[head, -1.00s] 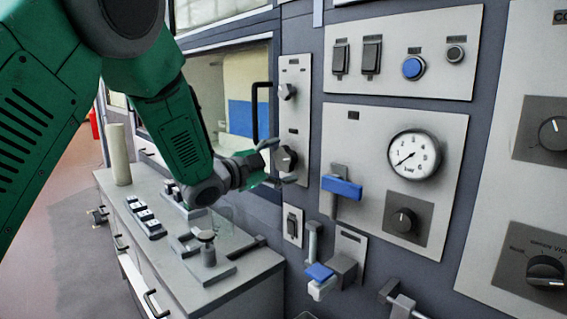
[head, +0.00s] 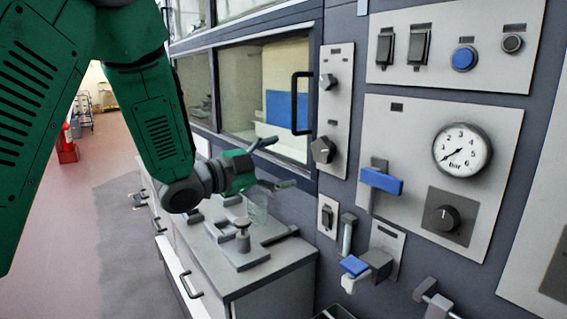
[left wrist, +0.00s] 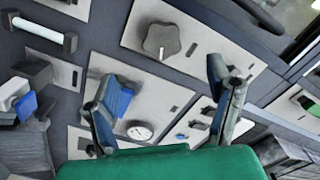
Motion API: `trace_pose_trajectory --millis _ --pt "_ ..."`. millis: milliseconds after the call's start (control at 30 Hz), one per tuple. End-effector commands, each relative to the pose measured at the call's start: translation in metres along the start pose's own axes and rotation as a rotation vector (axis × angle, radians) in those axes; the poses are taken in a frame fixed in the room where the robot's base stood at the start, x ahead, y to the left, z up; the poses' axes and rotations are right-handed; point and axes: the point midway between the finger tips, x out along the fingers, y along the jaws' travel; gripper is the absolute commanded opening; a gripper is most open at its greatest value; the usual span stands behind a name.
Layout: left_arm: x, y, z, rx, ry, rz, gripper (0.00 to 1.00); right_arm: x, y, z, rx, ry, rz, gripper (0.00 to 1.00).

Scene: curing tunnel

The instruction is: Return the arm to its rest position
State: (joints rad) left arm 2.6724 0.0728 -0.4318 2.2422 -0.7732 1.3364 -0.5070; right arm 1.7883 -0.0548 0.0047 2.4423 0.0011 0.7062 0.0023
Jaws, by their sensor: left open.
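My left arm is green and comes in from the upper left of the head view. Its gripper (head: 277,163) is open and empty, in the air above the counter and left of the wall panels. In the left wrist view the two fingers of the left gripper (left wrist: 160,100) stand wide apart with nothing between them. Behind them are a grey panel with a dark knob (left wrist: 161,40) and a round gauge (left wrist: 140,131). In the head view the fingers are apart from the narrow panel with two knobs (head: 336,110). My right gripper is not in view.
A blue lever (head: 382,181) and a blue-handled tap (head: 355,265) stick out from the wall. Open floor (head: 75,220) lies at the left.

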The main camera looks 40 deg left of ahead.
Motion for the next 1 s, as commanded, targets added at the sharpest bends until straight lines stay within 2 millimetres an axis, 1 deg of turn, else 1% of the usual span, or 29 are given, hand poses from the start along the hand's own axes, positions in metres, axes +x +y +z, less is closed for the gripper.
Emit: trace_pose_trajectory --millis 267,367,433,467,500,567,600,667,700,767,800,867,900,967,1000 --pt "0.000 0.001 0.001 -0.003 -0.002 0.002 0.74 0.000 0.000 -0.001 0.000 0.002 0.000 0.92" --pt "0.002 0.016 0.011 -0.034 -0.034 0.022 0.74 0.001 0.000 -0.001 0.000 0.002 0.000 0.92" --pt "0.004 0.041 0.026 -0.086 -0.087 0.052 0.74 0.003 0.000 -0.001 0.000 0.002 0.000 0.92" --pt "0.004 0.056 0.035 -0.117 -0.120 0.070 0.74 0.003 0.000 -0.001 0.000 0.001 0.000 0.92" --pt "0.004 0.078 0.048 -0.162 -0.169 0.096 0.74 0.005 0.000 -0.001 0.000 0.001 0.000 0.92" --pt "0.000 0.117 0.070 -0.241 -0.258 0.139 0.74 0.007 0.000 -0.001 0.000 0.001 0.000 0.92" --pt "-0.006 0.145 0.085 -0.295 -0.324 0.168 0.74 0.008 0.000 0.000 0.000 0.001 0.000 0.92" --pt "-0.017 0.185 0.104 -0.374 -0.422 0.207 0.74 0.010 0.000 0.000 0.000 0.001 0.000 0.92" --pt "-0.027 0.212 0.116 -0.426 -0.490 0.234 0.74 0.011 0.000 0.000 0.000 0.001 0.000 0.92" --pt "-0.045 0.252 0.132 -0.498 -0.594 0.271 0.74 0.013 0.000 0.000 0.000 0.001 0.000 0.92" --pt "-0.060 0.278 0.140 -0.546 -0.665 0.295 0.74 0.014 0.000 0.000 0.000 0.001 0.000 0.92" --pt "-0.084 0.316 0.152 -0.613 -0.775 0.328 0.74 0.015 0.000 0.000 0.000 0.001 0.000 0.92" --pt "-0.102 0.340 0.158 -0.655 -0.848 0.348 0.74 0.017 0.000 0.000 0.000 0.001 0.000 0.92" --pt "-0.131 0.376 0.164 -0.714 -0.963 0.378 0.74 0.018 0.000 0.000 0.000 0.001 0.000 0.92" --pt "-0.150 0.398 0.167 -0.752 -1.038 0.396 0.74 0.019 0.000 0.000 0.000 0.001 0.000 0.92"
